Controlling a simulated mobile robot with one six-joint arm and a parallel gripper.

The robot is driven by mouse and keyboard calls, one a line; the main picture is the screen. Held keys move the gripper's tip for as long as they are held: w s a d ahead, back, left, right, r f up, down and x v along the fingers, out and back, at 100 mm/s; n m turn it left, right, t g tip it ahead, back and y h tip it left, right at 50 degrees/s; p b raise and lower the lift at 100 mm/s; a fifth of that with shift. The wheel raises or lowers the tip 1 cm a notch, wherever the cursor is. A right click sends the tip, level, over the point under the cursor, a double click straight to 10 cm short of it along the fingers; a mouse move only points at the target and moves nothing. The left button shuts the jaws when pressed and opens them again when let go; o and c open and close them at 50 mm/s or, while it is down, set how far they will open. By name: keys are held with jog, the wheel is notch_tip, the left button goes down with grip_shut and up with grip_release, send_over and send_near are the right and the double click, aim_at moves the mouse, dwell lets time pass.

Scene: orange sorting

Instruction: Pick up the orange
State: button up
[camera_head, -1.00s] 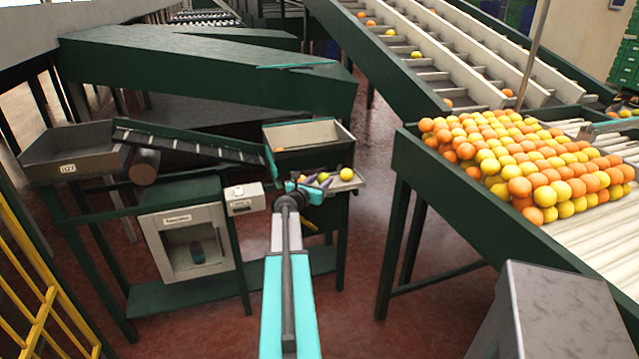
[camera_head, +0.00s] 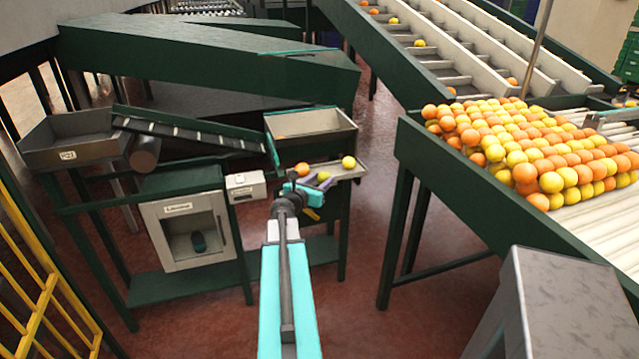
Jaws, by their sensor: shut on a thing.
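An orange fruit (camera_head: 302,169) shows at the far end of my arm, against the fingers of my gripper (camera_head: 311,177). The gripper is shut on it, its lower part hidden behind the fingers. It is at the left part of a small grey tray (camera_head: 336,172); I cannot tell whether the fruit touches the tray. A yellow fruit (camera_head: 349,162) lies on the tray to the right, apart from the gripper.
A bin (camera_head: 345,122) stands behind the tray. A white box (camera_head: 245,186) and a cabinet (camera_head: 165,240) are to the left. A roller table (camera_head: 610,235) with many orange and yellow fruits stands at the right. Red floor lies open between.

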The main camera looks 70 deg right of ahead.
dwell(0.9)
jog(key=w+a+n+t, duration=0.25)
jog(key=w+a, duration=0.25)
jog(key=w, duration=0.4)
jog(key=w+a+n+t+y, duration=0.1)
jog(key=w+a+t, duration=0.3)
jog(key=w, duration=0.5)
jog(key=w+a+n+t, duration=0.1)
jog(key=w+a+n, duration=0.1)
jog(key=w+a, duration=0.55)
jog(key=w+a+n+t+y, duration=0.7)
jog(key=w+a+n+t, duration=0.1)
jog(key=w+a, duration=1)
jog(key=w+a+n+t+y, duration=0.3)
jog(key=a+n+y, duration=0.6)
jog(key=a, duration=1.6)
jog(key=s+a+n+g+y, duration=0.4)
jog(key=s+a+y, duration=0.1)
jog(key=a, duration=0.3)
jog(key=s+a+n+g+y, duration=0.3)
jog(key=s+a+y, duration=0.2)
jog(key=a+y, duration=0.2)
jog(key=shift+a+n+g, duration=0.35)
jog(key=shift+a, duration=0.8)
